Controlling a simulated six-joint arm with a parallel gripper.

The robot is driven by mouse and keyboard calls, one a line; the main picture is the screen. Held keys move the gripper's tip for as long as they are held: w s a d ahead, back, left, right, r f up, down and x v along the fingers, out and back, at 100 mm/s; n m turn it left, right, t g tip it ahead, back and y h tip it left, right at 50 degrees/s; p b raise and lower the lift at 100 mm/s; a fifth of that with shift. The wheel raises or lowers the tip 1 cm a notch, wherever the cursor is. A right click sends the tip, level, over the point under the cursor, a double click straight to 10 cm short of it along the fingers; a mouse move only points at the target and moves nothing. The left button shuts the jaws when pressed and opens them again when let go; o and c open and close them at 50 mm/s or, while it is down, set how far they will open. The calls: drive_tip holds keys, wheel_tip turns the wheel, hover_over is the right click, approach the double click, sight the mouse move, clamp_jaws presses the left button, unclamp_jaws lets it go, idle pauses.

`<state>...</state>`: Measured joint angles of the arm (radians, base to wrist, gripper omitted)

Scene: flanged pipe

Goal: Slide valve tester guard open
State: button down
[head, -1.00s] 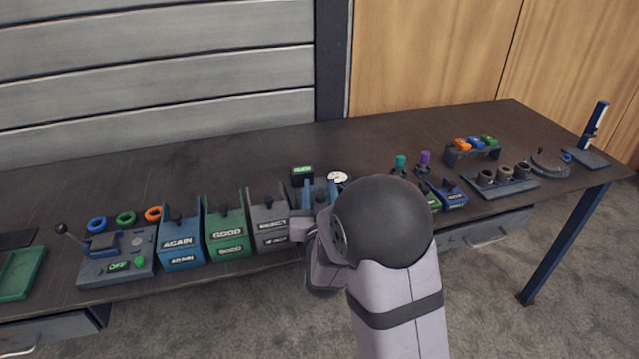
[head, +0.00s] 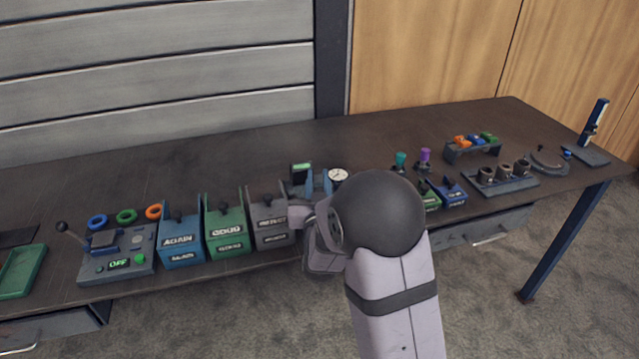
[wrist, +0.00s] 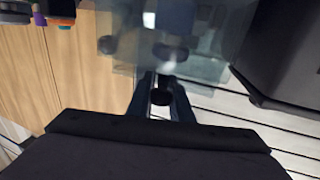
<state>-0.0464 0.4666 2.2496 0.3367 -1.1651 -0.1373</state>
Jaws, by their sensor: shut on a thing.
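The valve tester (head: 318,182) stands near the middle of the bench, with a small lit display and a round white gauge (head: 338,175) showing. My arm hides much of its front. In the wrist view, a clear guard panel (wrist: 215,50) lies ahead of the fingers, with blurred tester parts behind it. My gripper (wrist: 163,88) is shut on a small dark knob (wrist: 161,98) at the guard's near side. The fingers are hidden behind my arm in the head view.
A grey bin (head: 268,218), a green bin (head: 227,228) and a blue bin (head: 181,238) stand close to the left. Small blue and green boxes, a socket rack (head: 503,176) and a caliper-like gauge stand to the right. The bench behind is clear.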

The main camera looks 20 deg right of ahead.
sight(315, 191)
drive_tip(key=w, duration=0.3)
drive_tip(key=shift+w, duration=0.15)
drive_tip(key=c, duration=1.6)
unclamp_jaws()
drive_tip(key=shift+b+v, duration=0.95)
drive_tip(key=shift+v, duration=2.75)
